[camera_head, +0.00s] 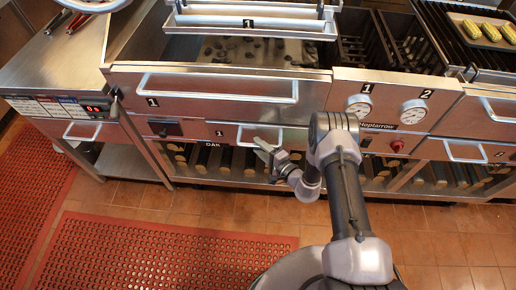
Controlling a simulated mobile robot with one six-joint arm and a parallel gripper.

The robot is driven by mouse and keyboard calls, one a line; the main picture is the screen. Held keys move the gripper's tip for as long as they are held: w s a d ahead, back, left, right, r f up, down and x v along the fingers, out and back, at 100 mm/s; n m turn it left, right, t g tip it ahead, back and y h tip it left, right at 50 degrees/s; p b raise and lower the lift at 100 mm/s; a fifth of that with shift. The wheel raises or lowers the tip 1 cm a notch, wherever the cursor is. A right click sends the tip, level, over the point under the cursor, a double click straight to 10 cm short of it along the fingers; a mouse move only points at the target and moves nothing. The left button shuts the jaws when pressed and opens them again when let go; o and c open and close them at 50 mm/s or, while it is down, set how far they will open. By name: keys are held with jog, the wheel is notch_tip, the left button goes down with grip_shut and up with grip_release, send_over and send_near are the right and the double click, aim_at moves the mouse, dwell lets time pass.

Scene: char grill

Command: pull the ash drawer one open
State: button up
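The ash drawer one (232,134) is a low, narrow steel front marked "1", under the wide upper front. It looks flush with the grill's face. Its pale bar handle (243,127) spans the middle of the drawer front, and my gripper hides the lower right part of it. My gripper (261,147) is just in front of the handle's lower edge, coming in from the lower right. Its fingertips overlap the handle in the picture, and I cannot tell whether they touch it. The fingers are too small to show whether they are open or shut.
A wide front marked "1" (180,92) with a long handle is above the drawer. Gauges (360,106) and a red knob (397,146) are to the right. Logs (215,160) fill the shelf below. Tiled floor and a red mat (150,250) lie in front.

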jog(key=shift+w+a, duration=0.35)
grip_shut()
dwell(1.2)
